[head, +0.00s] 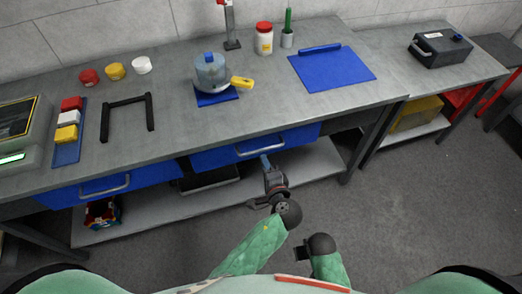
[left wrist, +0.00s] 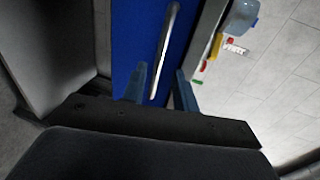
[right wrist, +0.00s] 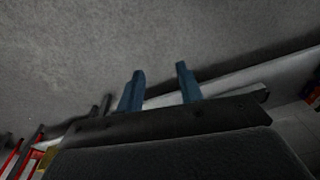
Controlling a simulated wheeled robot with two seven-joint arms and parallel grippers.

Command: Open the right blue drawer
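The right blue drawer (head: 219,158) sits under the grey workbench top, its front in line with the bench edge, and looks closed. Its metal bar handle (head: 243,151) runs along the front and shows in the left wrist view (left wrist: 167,45). My left gripper (head: 265,160) is at the right part of this handle. In the left wrist view its two blue fingers (left wrist: 160,88) are apart, with the handle's lower end between them; I cannot tell if they touch it. My right gripper (head: 300,254) hangs low over the floor. In the right wrist view its fingers (right wrist: 160,85) are apart and empty.
A left blue drawer (head: 145,179) with its own handle is in the same bench. A lower shelf (head: 315,170) runs below. On the worktop stand a blue pot (head: 211,72), a blue mat (head: 335,70) and a black frame (head: 127,118). The floor at right is free.

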